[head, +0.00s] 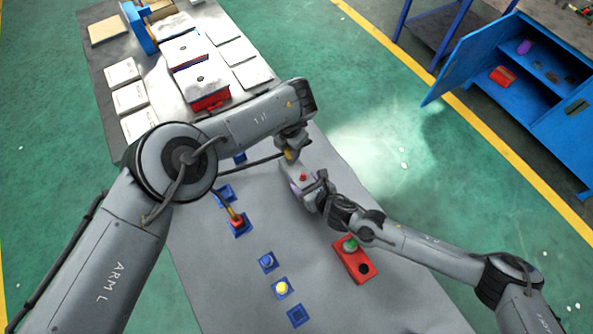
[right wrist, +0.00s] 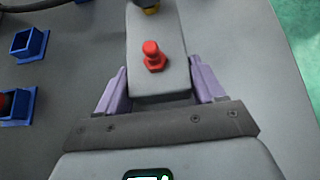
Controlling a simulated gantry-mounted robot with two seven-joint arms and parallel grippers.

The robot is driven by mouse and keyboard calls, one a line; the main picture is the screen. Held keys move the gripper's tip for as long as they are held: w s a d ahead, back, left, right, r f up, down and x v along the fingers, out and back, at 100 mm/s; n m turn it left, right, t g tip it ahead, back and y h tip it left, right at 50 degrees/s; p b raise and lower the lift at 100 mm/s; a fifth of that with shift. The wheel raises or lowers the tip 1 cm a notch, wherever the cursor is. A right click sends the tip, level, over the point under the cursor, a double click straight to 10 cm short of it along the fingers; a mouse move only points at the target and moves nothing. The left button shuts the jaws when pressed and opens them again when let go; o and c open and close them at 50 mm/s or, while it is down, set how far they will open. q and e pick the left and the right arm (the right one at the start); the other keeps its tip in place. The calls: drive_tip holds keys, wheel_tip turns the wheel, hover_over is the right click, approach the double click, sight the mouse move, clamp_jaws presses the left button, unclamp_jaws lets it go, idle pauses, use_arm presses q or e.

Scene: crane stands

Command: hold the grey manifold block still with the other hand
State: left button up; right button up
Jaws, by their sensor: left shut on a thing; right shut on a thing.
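The grey manifold block (head: 300,179) lies on the grey bench with a red fitting (head: 303,177) upright on its top. My right gripper (head: 312,191) is shut on the block's near end. In the right wrist view its purple fingers (right wrist: 160,90) press both sides of the block (right wrist: 158,84), just below the red fitting (right wrist: 153,57). My left gripper (head: 291,146) is shut on a yellow-banded dark fitting (head: 290,155) at the block's far end. That fitting shows partly in the right wrist view (right wrist: 150,8); whether it is seated cannot be told.
Blue square holders (head: 297,315) run along the bench, some with red or yellow fittings. A red stand (head: 355,262) with a green fitting is right of them. A dark hose (head: 250,161) crosses near the block. White boxes (head: 128,97) fill the far end.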

use_arm(q)
drive_tip(key=shift+f, duration=0.25)
drive_tip(key=o, duration=1.2)
drive_tip(key=shift+r, duration=0.15)
drive_tip(key=shift+r, duration=2.4)
wheel_tip(320, 180, up, 12)
